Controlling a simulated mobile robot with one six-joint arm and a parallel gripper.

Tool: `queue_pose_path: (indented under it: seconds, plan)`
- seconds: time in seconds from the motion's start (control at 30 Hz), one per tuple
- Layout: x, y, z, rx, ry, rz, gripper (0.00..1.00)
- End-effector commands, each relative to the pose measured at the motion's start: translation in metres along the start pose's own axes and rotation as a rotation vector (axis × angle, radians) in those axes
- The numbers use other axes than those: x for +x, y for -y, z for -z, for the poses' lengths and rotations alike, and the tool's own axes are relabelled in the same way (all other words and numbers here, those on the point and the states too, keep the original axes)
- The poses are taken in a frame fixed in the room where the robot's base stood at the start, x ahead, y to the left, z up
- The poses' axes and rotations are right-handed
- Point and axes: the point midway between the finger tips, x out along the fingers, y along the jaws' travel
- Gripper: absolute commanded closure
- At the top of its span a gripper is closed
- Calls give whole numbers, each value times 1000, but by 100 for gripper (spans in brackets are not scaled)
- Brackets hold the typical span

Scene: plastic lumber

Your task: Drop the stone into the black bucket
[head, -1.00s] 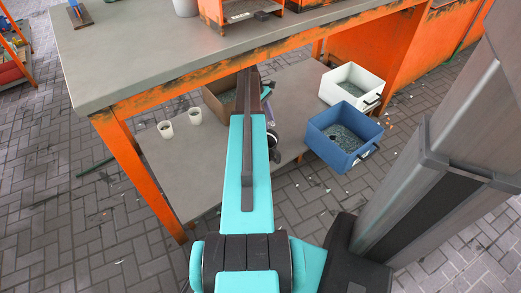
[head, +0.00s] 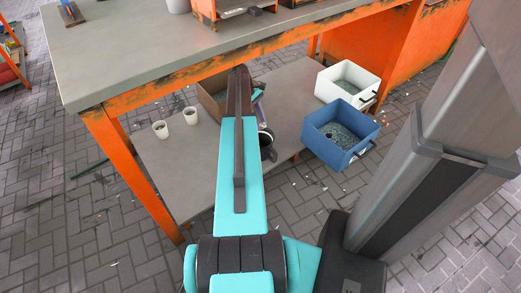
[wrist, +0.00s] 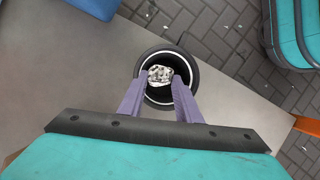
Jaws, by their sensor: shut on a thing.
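The stone (wrist: 159,74) is a small, pale, speckled lump between the two purple fingertips of my gripper (wrist: 163,77) in the wrist view. My gripper is shut on it. The black bucket (wrist: 187,58) is round with a pale ring around its opening, and lies directly behind the stone and fingertips in the wrist view. The stone shows inside the outline of the opening; its height above the bucket is hard to tell. In the head view the black bucket (head: 267,147) stands on the low shelf, partly hidden by my arm. The stone is hidden there.
A blue box (head: 340,134) and a white box (head: 348,82) stand right of the bucket. A brown box (head: 209,100) is behind my arm. Two white cups (head: 161,130) stand left on the low shelf (head: 180,170). The orange-edged tabletop (head: 130,60) overhangs it.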

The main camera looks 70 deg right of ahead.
Motion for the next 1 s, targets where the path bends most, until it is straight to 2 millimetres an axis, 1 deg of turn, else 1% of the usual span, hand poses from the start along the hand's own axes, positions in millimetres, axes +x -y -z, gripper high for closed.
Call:
queue_pose_path:
  seconds: [0.03, 0.5, 0.7, 1.0]
  plan:
    - [7, 0, 2, 0, 0, 0, 92]
    - [35, 0, 14, 1, 0, 1, 92]
    - [42, 0, 16, 1, 0, 1, 92]
    - [43, -1, 16, 2, 0, 1, 92]
